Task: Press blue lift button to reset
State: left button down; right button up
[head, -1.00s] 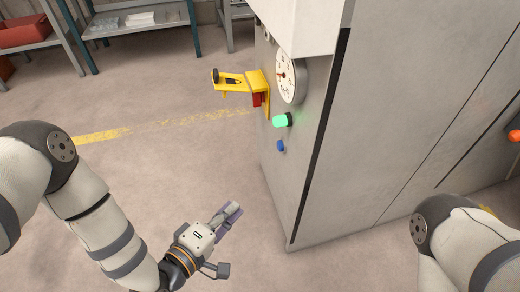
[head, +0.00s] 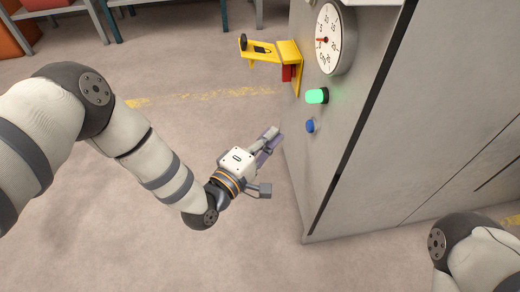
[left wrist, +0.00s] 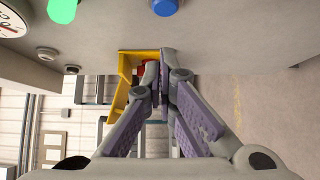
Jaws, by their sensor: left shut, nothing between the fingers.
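The blue button (head: 310,126) sits on the left face of the grey cabinet (head: 390,110), below a glowing green button (head: 317,96). In the left wrist view the blue button (left wrist: 165,7) is at the top edge, with the green button (left wrist: 62,10) to its left. My left gripper (head: 272,138) is shut and empty. It is to the left of the blue button and lower in the head view, apart from it. Its closed purple-padded fingers (left wrist: 165,55) show in the left wrist view. My right gripper is out of view; only part of that arm shows at the lower right.
A round gauge (head: 335,38) is above the green button. A yellow bracket (head: 272,50) with a red part juts out left of the gauge. Shelves stand at the back left. The floor left of the cabinet is open, with a worn yellow line (head: 210,97).

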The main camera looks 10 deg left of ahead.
aim_at(309, 127)
pick_arm(q)
jog(key=shift+w+d+b, duration=0.2)
jog(key=shift+w+d, duration=0.35)
jog(key=shift+d, duration=0.25)
jog(key=shift+w+d+b, duration=0.2)
jog(key=shift+w+d, duration=0.4)
jog(key=shift+d, duration=0.25)
jog(key=shift+w+d+b, duration=0.2)
jog(key=shift+w+d, duration=0.35)
jog(key=shift+d, duration=0.25)
jog(key=shift+w+d+r, duration=0.1)
jog(key=shift+w+d, duration=0.15)
jog(key=shift+d, duration=0.6)
